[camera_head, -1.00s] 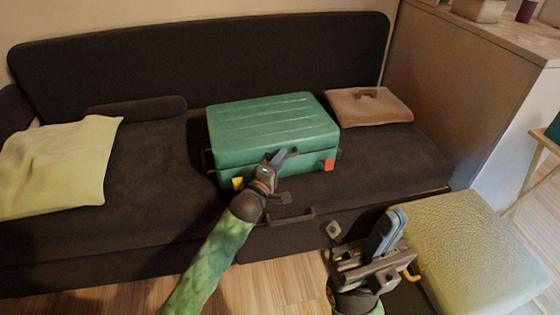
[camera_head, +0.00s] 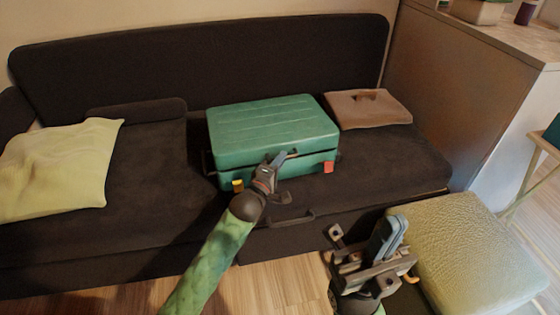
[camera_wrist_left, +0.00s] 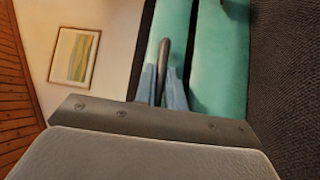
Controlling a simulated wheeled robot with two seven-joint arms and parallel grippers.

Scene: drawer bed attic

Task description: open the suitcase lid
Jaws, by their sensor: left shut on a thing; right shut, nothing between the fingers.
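The green suitcase (camera_head: 272,122) lies flat on the sofa seat, its lid on. A yellow latch (camera_head: 238,186) and a red latch (camera_head: 328,167) show on its front. My left gripper (camera_head: 276,160) is at the middle of the front, shut on the dark handle (camera_wrist_left: 165,55). In the left wrist view the blue fingers of the left gripper (camera_wrist_left: 162,85) lie on both sides of this handle. A dark band there separates the lid (camera_wrist_left: 178,20) from the lower shell (camera_wrist_left: 222,65). My right gripper (camera_head: 388,235) is shut and empty, well away from the suitcase.
A brown cushion-like case (camera_head: 370,110) lies right of the suitcase. A yellow pillow (camera_head: 62,170) is at the left of the dark sofa (camera_head: 150,145). A pale stool (camera_head: 465,245) stands beside my right gripper. The sofa's back (camera_head: 200,60) rises behind the suitcase.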

